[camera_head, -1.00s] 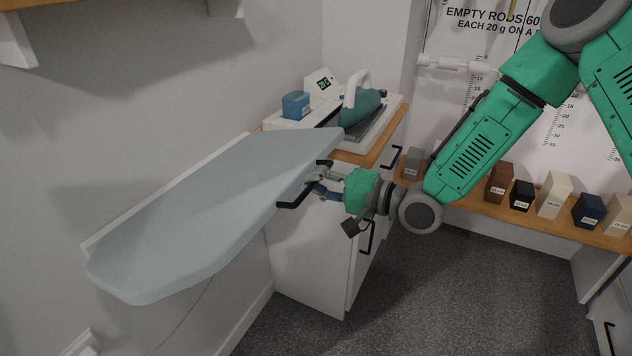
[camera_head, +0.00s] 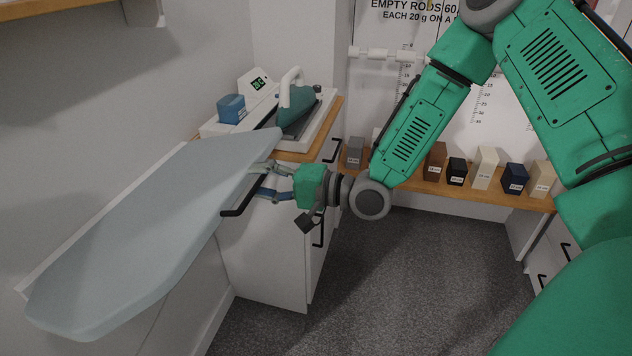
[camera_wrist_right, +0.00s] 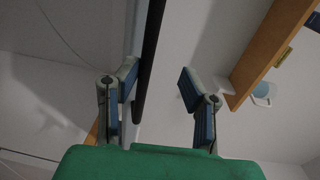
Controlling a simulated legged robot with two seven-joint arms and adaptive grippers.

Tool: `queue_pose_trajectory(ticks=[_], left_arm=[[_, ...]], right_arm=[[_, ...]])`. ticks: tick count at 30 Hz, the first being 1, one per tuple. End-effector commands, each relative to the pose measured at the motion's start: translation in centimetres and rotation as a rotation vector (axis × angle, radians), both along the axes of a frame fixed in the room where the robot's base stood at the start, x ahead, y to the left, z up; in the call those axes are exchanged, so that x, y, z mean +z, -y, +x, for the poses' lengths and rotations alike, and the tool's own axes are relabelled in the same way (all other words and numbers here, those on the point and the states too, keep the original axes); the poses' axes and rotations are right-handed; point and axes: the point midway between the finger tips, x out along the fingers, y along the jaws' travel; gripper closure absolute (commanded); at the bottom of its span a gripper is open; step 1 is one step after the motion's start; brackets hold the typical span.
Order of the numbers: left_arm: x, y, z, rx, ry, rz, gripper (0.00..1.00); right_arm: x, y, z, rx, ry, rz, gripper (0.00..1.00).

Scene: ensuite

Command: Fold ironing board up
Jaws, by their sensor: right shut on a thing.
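The ironing board (camera_head: 150,230) is a long pale blue-grey board that slopes down toward the front left along the wall. A black bar handle (camera_head: 237,209) sits at its right edge, and the dark bar also shows in the right wrist view (camera_wrist_right: 150,50). In the right wrist view the bar runs between the fingers (camera_wrist_right: 157,82), close against the left one. My left gripper is not in view.
A teal iron (camera_head: 296,105) on its white base and a blue box (camera_head: 231,108) stand on the wood-topped cabinet (camera_head: 265,250) behind the board. Several labelled blocks (camera_head: 484,168) stand on a low shelf at the back. The grey floor (camera_head: 400,280) is clear.

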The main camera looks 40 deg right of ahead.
Motion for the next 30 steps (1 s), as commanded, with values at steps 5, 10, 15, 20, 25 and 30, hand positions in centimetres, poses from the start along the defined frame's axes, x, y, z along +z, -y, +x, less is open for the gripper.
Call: queue_pose_trajectory(ticks=[5,10,15,20,25,30], left_arm=[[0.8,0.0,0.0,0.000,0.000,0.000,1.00],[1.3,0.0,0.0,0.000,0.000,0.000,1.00],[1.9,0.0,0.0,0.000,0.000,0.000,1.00],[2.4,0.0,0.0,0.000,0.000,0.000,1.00],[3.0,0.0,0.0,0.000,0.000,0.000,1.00],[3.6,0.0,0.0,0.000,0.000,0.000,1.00]], right_arm=[[0.3,0.9,-1.0,-0.001,0.001,0.002,0.69],[0.3,1.6,-1.8,-0.001,-0.001,0.001,0.69],[0.4,2.2,-2.8,-0.001,-0.002,0.001,0.69],[0.4,2.9,-3.6,0.000,-0.003,-0.001,0.69],[0.5,3.7,-4.6,-0.001,-0.003,0.000,0.69],[0.6,4.4,-5.5,-0.001,-0.003,0.000,0.69]])
